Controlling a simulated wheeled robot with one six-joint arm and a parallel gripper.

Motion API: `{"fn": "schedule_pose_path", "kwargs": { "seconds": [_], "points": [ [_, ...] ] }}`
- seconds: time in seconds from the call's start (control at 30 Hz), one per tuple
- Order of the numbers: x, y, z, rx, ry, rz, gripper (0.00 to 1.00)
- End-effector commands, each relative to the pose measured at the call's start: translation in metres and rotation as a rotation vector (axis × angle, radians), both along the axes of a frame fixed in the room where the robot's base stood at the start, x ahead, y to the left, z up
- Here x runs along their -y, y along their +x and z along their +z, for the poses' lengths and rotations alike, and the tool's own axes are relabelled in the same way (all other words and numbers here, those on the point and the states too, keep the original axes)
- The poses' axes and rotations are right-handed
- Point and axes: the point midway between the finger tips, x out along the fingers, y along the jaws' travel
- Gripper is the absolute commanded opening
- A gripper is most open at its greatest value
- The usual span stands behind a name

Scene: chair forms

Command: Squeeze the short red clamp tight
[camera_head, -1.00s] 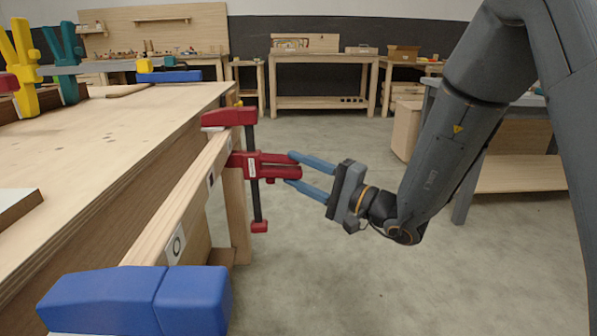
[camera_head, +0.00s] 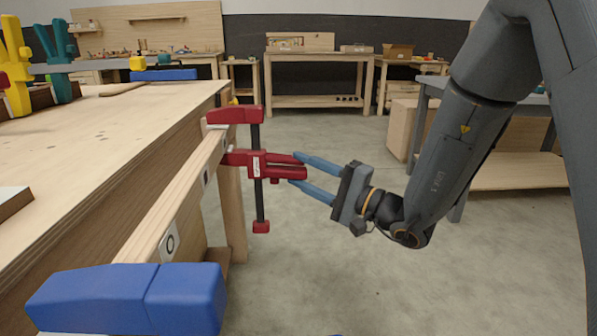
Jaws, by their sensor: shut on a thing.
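The short red clamp (camera_head: 257,165) stands upright at the far end of a wooden rail (camera_head: 172,215) along the workbench side. Its dark bar is vertical, with a red jaw above the rail top and a red body with handles pointing right. My gripper (camera_head: 298,170) comes from the right, and its blue fingers are shut on the clamp's red handles, one finger above and one below. The handles lie close together. Whether the clamp's jaws press on the rail cannot be told.
A large blue clamp (camera_head: 130,300) sits on the near end of the rail. The wooden workbench (camera_head: 110,140) fills the left, with yellow clamps (camera_head: 14,65) and a teal clamp (camera_head: 58,60) on it. A grey-legged table (camera_head: 500,170) stands behind my arm. The floor between is clear.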

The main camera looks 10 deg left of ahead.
Motion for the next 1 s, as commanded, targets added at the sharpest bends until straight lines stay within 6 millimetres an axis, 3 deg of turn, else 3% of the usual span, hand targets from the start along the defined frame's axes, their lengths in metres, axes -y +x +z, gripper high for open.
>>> {"fn": "schedule_pose_path", "kwargs": {
  "seconds": [0.27, 0.3, 0.4, 1.0],
  "points": [
    [0.002, 0.000, 0.001, 0.001, 0.004, -0.001, 0.00],
    [0.002, 0.000, 0.001, 0.001, 0.004, -0.001, 0.45],
    [0.002, 0.000, 0.001, 0.001, 0.003, -0.001, 0.59],
    [0.002, 0.000, 0.014, 0.001, 0.003, -0.001, 0.59]
  ]
}}
